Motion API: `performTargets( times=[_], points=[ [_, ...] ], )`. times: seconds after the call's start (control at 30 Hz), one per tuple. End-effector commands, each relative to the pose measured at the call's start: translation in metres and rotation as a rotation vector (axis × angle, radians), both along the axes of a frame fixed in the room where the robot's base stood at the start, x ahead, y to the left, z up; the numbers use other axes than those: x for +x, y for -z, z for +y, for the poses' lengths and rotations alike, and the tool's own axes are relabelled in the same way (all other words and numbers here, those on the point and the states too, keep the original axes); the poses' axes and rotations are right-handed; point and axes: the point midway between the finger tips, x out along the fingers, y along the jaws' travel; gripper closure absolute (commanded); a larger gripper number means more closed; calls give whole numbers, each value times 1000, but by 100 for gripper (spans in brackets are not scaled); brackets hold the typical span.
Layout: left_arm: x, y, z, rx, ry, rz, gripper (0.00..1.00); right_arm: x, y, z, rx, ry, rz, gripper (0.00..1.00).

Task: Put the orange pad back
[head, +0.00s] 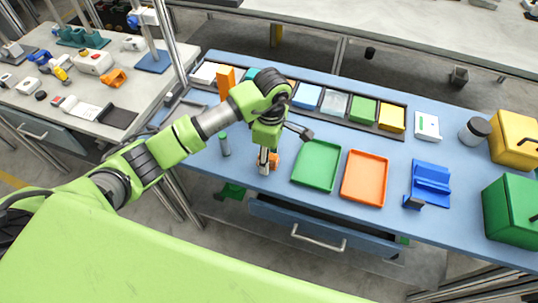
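An orange block-like pad (226,82) stands upright at the left part of the long dark tray (370,127), rising above the neighbouring pads. A smaller orange piece (275,160) lies on the blue bench, right beside my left gripper (264,168) and partly behind it. My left gripper points down near the bench's front edge; its fingers look close together, but I cannot tell whether they hold anything. More orange shows in the tray just right of my arm, mostly hidden. My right gripper is not in view.
The tray holds several coloured pads, including a green (363,110) and a yellow one (392,118). A green tray (316,165), an orange tray (365,178) and a blue holder (430,184) stand right of the gripper. A green cylinder (224,146) stands left of it.

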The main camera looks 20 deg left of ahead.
Motion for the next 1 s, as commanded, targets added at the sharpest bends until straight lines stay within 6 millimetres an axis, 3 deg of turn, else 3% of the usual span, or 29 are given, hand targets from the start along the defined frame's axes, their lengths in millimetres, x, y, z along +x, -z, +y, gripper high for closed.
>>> performTargets(
  times=[0.3,0.8,1.0],
  points=[
    [1,-9,0,-1,1,-4,53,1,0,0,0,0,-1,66],
    [1,-108,-2,1,1,-4,53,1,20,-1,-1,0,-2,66],
    [0,-122,-3,0,1,0,53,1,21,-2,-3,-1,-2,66]
  ],
)
